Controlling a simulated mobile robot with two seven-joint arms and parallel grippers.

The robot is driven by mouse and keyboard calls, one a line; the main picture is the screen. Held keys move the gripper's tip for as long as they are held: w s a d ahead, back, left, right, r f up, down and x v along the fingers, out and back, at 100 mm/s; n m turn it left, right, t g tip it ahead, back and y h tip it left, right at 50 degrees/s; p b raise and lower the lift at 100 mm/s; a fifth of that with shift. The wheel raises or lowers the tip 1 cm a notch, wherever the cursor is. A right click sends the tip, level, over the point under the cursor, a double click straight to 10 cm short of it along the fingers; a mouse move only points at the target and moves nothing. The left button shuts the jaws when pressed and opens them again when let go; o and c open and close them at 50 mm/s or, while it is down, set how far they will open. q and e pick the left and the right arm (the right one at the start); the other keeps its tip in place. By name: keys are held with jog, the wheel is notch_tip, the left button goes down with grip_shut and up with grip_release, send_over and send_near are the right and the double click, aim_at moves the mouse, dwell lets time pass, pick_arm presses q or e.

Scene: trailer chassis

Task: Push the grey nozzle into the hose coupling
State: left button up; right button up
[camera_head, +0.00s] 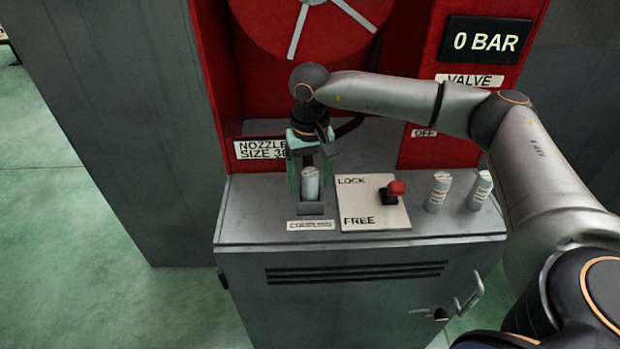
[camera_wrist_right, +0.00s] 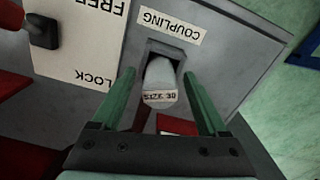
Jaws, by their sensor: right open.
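The grey nozzle (camera_head: 311,183) stands upright, its lower end at the hose coupling (camera_head: 311,208) in the cabinet top. In the right wrist view the nozzle (camera_wrist_right: 160,86) shows a "SIZE 30" label on its end face, and the dark square coupling opening (camera_wrist_right: 178,52) lies behind it. I cannot tell how deep it sits. My right gripper (camera_head: 310,187) points down with its green fingers on both sides of the nozzle. In the wrist view the gripper (camera_wrist_right: 159,76) is open, with gaps beside the nozzle. My left gripper is not in view.
A LOCK/FREE plate (camera_head: 374,203) with a red-knobbed lever (camera_head: 395,188) is just right of the coupling. Two more grey nozzles (camera_head: 438,191) (camera_head: 481,190) stand farther right. A red hose reel (camera_head: 310,25) is behind, and a display (camera_head: 486,41) reads 0 BAR.

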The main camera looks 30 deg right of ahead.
notch_tip(320, 180, up, 12)
jog(key=b, duration=0.1)
jog(key=shift+r, duration=0.2)
dwell(0.3)
jog(key=shift+s+f, duration=0.1)
dwell(0.4)
